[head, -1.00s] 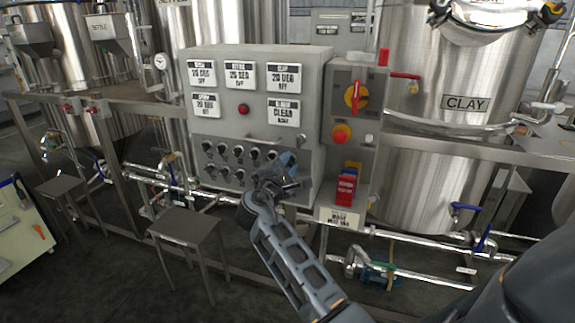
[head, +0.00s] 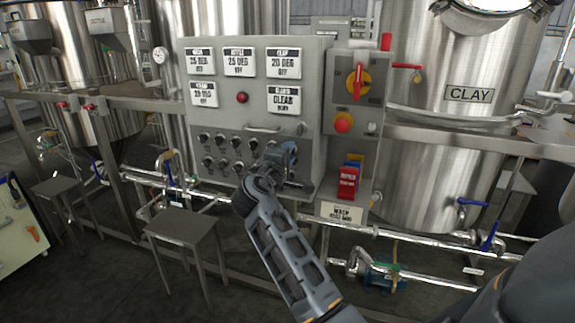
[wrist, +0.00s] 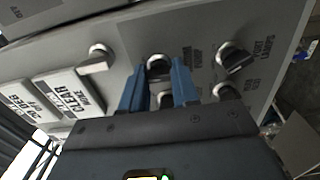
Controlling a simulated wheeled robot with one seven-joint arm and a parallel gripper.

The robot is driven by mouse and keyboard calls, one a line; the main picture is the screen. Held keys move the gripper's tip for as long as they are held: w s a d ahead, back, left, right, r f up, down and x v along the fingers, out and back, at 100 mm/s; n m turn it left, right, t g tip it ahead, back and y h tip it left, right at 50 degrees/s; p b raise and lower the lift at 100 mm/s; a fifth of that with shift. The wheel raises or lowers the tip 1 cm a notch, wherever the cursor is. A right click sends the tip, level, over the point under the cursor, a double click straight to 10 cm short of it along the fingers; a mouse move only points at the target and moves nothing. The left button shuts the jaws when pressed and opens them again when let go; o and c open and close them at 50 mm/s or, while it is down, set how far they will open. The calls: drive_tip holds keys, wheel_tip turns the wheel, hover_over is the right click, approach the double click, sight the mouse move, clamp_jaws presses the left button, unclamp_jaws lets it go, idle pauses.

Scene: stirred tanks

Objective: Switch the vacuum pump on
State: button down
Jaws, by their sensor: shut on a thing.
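The grey control panel (head: 312,120) carries rows of black rotary switches (head: 222,140) on its lower face. My gripper (head: 285,160) is at the right end of these rows and hides the switches behind it. In the wrist view, the two blue fingers of my gripper (wrist: 160,75) stand on either side of a dark switch knob (wrist: 158,66), closed on it. Print beside this knob is too blurred to read for certain. The vacuum pump itself cannot be told apart in these views.
Other knobs (wrist: 234,58) sit close beside the fingers, and a handle (wrist: 96,62) lies to their left. A red-and-yellow main switch (head: 358,84) and a red button (head: 343,122) are on the box at right. A stool (head: 186,228) stands below the panel.

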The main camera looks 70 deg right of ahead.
drive_tip(key=shift+f+m+b, duration=0.15)
drive_tip(key=shift+m+b, duration=2.5)
drive_tip(key=shift+m, duration=0.25)
drive_tip(key=c, duration=0.8)
unclamp_jaws()
drive_tip(key=shift+c, duration=0.2)
drive_tip(key=a, duration=0.7)
drive_tip(key=shift+s+a, duration=0.3)
drive_tip(key=shift+a, duration=0.1)
